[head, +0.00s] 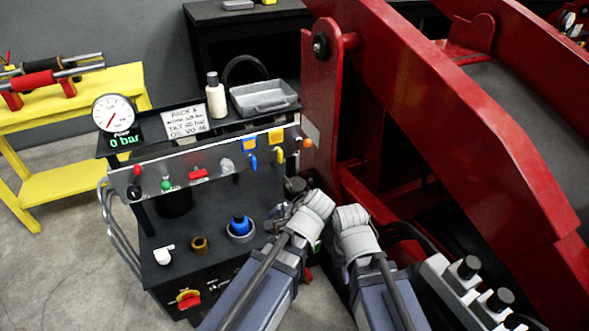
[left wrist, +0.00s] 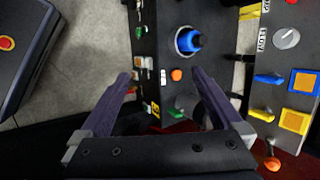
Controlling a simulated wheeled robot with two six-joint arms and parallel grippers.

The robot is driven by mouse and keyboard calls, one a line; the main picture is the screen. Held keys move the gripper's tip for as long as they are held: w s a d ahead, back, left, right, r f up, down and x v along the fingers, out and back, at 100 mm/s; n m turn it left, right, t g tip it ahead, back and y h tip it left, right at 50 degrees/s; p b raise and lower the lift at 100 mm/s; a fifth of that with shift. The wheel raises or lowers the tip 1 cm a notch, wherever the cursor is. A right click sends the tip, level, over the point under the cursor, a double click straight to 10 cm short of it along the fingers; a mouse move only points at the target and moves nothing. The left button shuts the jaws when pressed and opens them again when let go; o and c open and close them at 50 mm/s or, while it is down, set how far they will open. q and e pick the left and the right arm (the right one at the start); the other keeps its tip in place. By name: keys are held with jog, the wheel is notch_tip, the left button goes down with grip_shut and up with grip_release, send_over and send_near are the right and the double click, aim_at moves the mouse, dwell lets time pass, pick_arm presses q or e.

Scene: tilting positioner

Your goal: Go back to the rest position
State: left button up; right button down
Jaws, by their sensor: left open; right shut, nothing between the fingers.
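My left gripper (head: 301,203) is beside the right end of the black power-unit cabinet in the head view, its fingers mostly hidden by my wrist. In the left wrist view my left gripper (left wrist: 162,76) has its two fingers wide apart with nothing held between them, above the cabinet's switches. My right gripper (head: 351,232) is close to the right of the left one, in front of the red positioner (head: 395,110). It is shut and empty, though its fingertips are hard to make out.
A control panel (head: 208,166) with switches and lamps stands on the cabinet, below a gauge reading 0 bar (head: 115,113), a white bottle (head: 216,95) and a grey tray (head: 264,96). A blue cap (head: 240,225) is on the cabinet top. A yellow bench (head: 40,108) stands left.

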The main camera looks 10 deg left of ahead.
pick_arm(q)
notch_tip(320, 180, down, 3)
jog(key=s+a+n+g+h, duration=0.25)
jog(key=n+h, duration=0.35)
jog(key=n, duration=0.4)
jog(key=s+d+r+m+p, duration=0.2)
jog(key=d+r+p, duration=0.3)
jog(key=r+p, duration=0.4)
jog(key=s+d+r+m+y+p, duration=0.1)
jog(key=s+d+r+p, duration=0.3)
jog(key=r+p, duration=0.5)
jog(key=shift+d+r+m+g+p, duration=0.3)
jog(key=shift+d+m+p, duration=0.2)
jog(key=shift+d, duration=0.35)
